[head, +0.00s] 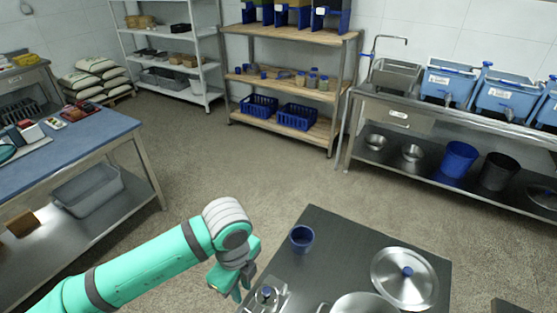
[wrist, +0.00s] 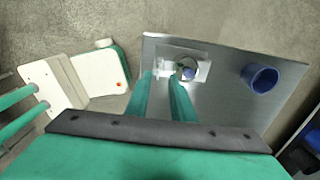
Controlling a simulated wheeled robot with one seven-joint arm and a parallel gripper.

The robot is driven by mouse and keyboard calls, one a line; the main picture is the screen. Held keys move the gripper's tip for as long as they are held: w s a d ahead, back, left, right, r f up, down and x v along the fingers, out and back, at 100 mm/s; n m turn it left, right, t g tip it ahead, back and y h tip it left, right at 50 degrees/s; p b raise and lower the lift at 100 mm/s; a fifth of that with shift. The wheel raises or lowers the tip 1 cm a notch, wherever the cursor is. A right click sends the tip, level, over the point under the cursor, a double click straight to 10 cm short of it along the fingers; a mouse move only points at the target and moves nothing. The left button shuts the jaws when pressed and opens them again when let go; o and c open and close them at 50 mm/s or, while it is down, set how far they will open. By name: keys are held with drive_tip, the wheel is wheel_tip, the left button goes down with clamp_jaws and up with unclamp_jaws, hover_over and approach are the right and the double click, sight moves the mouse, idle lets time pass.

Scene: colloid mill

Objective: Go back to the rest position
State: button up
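My gripper (head: 232,284) is at the end of my green arm, above the left edge of a dark metal table (head: 335,235). In the wrist view its two green fingers (wrist: 163,78) are apart with nothing between them, so it is open and empty. Beyond the fingertips a metal fitting with a blue knob (wrist: 188,72) stands on the table; it also shows in the head view (head: 267,293), just right of my gripper. A blue cup (head: 302,238) stands upright near the table's far corner, and in the wrist view (wrist: 262,79) it is to the right.
A round metal lid with a blue knob (head: 405,277) and a metal pan (head: 365,304) are on the same table. A blue-topped workbench (head: 70,150) is at the left. Shelves (head: 290,80) and a sink counter (head: 440,115) line the back. The floor between is clear.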

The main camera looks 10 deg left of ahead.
drive_tip(key=w+d+r+t+h, duration=0.25)
drive_tip(key=w+d, duration=0.25)
drive_tip(key=d, duration=0.5)
drive_tip(key=w+d+r+t+h, duration=0.2)
drive_tip(key=w+d+h, duration=0.25)
drive_tip(key=d, duration=0.55)
drive_tip(key=w+d+r+n+t+h, duration=0.3)
drive_tip(key=d+r+n+t, duration=0.2)
drive_tip(key=d+r, duration=0.1)
drive_tip(key=w+d+r+n+t+h, duration=0.2)
drive_tip(key=w+d+r+n+t, duration=0.1)
drive_tip(key=d+r+n+t, duration=0.3)
drive_tip(key=s+a+f+n+t+y, duration=0.1)
drive_tip(key=s+a+f+n+y, duration=0.3)
drive_tip(key=s+f+n+y, duration=0.45)
drive_tip(key=s+a+f+n+t+y, duration=0.1)
drive_tip(key=s+a+f+n+y, duration=0.35)
drive_tip(key=f, duration=0.75)
drive_tip(key=s+a+f, duration=0.1)
drive_tip(key=s+a, duration=0.1)
drive_tip(key=s, duration=0.6)
drive_tip(key=s+a+f+m+g, duration=0.1)
drive_tip(key=s+a+f, duration=0.1)
drive_tip(key=s, duration=0.6)
drive_tip(key=s+a+f+m+g+h, duration=0.1)
drive_tip(key=s+a, duration=0.3)
drive_tip(key=s, duration=0.4)
drive_tip(key=shift+f, duration=0.35)
